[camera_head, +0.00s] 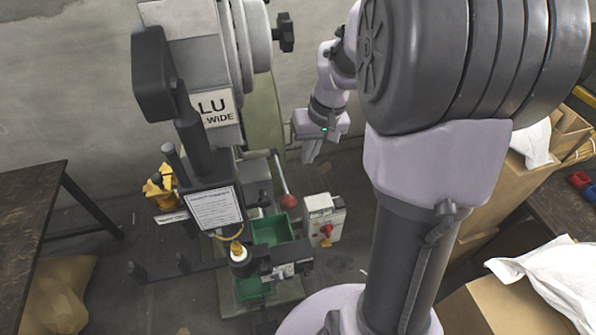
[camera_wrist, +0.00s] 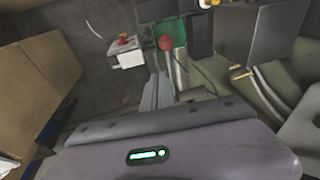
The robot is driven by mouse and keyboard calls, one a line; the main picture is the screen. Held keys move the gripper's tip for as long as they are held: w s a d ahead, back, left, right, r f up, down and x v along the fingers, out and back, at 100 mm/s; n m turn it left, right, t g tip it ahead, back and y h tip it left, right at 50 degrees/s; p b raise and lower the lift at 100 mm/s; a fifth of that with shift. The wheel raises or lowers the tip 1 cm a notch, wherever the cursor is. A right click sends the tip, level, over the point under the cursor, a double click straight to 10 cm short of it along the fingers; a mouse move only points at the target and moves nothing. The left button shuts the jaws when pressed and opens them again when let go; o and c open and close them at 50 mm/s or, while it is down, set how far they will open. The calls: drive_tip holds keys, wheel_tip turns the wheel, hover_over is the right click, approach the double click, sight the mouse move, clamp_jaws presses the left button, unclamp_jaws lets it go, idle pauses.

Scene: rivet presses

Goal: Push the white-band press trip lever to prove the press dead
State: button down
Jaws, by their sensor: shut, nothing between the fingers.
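The press (camera_head: 205,60) stands left of my arm in the head view, with a sign reading "LU WIDE". A lever with a red ball knob (camera_head: 289,200) slants down from its side; the knob also shows in the wrist view (camera_wrist: 165,43), beyond my fingertips. I cannot make out a white band on the press or lever. My gripper (camera_head: 309,157) is shut and empty, pointing down to the right of the lever and above the knob in the head view. Its fingers also show in the wrist view (camera_wrist: 157,88). A gap to the knob appears, but its depth is unclear.
A white control box (camera_head: 325,215) with a red knob stands right of the lever. A green bin (camera_head: 270,230) sits at the press base. A yellow clamp-like object (camera_head: 160,187) is at the left. Cardboard boxes (camera_head: 510,305) stand right; a dark table (camera_head: 30,205) is left.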

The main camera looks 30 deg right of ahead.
drive_tip(key=shift+s+a+b+x, duration=0.25)
drive_tip(key=shift+b+x, duration=0.35)
drive_tip(key=shift+x, duration=1.5)
drive_tip(key=shift+s+a+b+x, duration=0.25)
drive_tip(key=shift+b+x, duration=0.35)
drive_tip(key=shift+x, duration=1.45)
drive_tip(key=shift+s+a+b+x, duration=0.25)
drive_tip(key=shift+b+x, duration=0.35)
drive_tip(key=shift+x, duration=1.5)
drive_tip(key=shift+w, duration=0.1)
wheel_tip(320, 180, down, 9)
drive_tip(key=s+b, duration=0.1)
drive_tip(key=b, duration=0.7)
drive_tip(key=shift+a+b, duration=0.2)
drive_tip(key=shift+b, duration=0.2)
drive_tip(key=shift+s+r, duration=0.1)
